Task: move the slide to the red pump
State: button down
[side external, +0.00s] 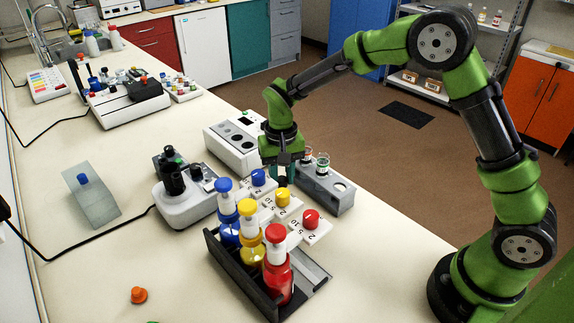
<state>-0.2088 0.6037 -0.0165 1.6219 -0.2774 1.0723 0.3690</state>
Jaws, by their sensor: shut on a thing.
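My gripper (285,162) points down behind the numbered plates, beside the grey block. It is shut on a small dark teal thing (282,181), mostly hidden; I cannot tell whether this is the slide. The red pump (277,276) is a red bottle with a white neck and red cap, upright at the near right end of a black rack (234,271). A yellow pump (250,240) and a blue pump (226,208) stand in line behind it. My gripper is behind the pumps, apart from them.
White numbered plates with a blue knob (258,177), yellow knob (283,194) and red knob (311,219) lie close by. A grey block (325,188) holds vials. A grey translucent plate (92,198) and orange knob (138,295) are left; the front right bench is clear.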

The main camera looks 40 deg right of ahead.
jog(key=s, duration=1.9)
jog(key=shift+s, duration=0.2)
jog(key=c, duration=0.8)
grip_release()
jog(key=shift+c, duration=0.2)
notch_tip(320, 180, up, 17)
jog(key=s+d+r+n+t+y, duration=0.1)
jog(key=s+d+t+y, duration=0.1)
jog(key=d+t, duration=0.3)
jog(key=shift+s+d+r+t, duration=0.15)
jog(key=shift+d+r+t, duration=0.2)
jog(key=shift+t, duration=0.75)
